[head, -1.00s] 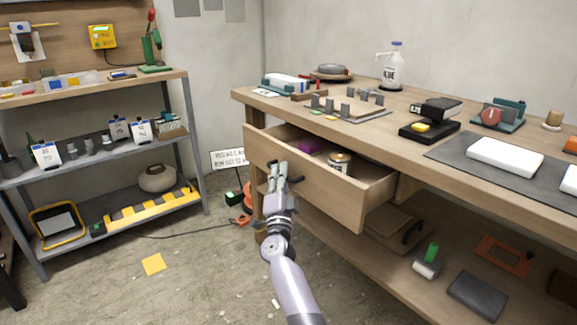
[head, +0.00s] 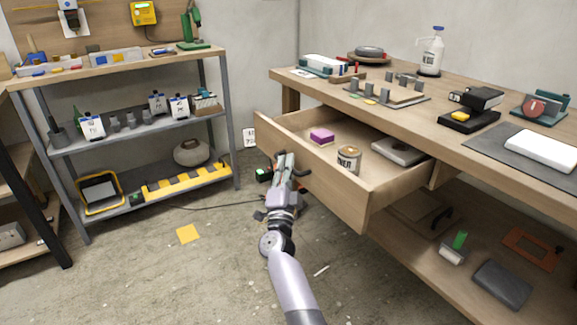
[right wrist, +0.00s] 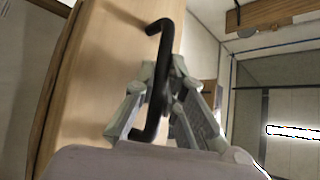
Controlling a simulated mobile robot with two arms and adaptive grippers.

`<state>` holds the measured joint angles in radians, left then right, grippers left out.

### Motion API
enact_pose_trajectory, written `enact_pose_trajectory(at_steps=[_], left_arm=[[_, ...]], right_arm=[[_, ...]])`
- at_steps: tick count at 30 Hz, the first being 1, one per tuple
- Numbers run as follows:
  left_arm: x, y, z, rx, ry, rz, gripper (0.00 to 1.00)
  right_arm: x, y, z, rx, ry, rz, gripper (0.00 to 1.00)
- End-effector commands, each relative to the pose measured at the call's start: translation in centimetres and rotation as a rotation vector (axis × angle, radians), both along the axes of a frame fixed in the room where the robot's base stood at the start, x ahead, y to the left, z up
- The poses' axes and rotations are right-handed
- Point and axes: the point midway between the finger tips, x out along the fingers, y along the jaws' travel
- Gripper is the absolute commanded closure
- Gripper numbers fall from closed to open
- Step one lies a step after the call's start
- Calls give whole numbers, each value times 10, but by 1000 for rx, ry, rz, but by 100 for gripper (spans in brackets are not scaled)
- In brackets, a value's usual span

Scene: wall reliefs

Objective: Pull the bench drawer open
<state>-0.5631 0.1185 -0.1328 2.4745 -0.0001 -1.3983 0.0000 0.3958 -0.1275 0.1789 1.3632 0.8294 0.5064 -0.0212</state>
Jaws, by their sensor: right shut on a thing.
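The bench drawer (head: 335,194) stands well out from the wooden bench (head: 420,115) in the head view. Inside it lie a purple block (head: 322,136), a labelled can (head: 348,160) and a flat grey item (head: 399,151). My right gripper (head: 283,165) is at the drawer front. In the right wrist view, my right gripper (right wrist: 166,85) is shut on the black drawer handle (right wrist: 166,40), with its fingers around the bar. The handle's ends show beyond the fingers. My left gripper is not in view.
A grey shelf unit (head: 140,143) stands at the left with bottles and tools. The floor (head: 150,275) between it and the bench is mostly clear, with a yellow square (head: 188,234) on it. The lower bench shelf (head: 420,260) holds several items.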

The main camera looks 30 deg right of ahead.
Motion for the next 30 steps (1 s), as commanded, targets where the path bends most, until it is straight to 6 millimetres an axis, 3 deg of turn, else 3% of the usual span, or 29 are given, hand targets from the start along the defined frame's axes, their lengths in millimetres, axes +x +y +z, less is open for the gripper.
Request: enact_pose_trajectory(at_steps=[2, 3, 7, 19, 30], left_arm=[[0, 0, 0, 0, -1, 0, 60], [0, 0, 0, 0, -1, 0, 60], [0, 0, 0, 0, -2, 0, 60], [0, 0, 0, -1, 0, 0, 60], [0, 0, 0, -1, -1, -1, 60]], right_arm=[[-1, -1, -3, 0, 6, -3, 100], [-1, -1, -3, 0, 6, -3, 89], [-1, -1, -3, 1, 5, -2, 80], [-5, 4, -4, 1, 2, 0, 80], [-46, 32, -27, 2, 5, -2, 80]])
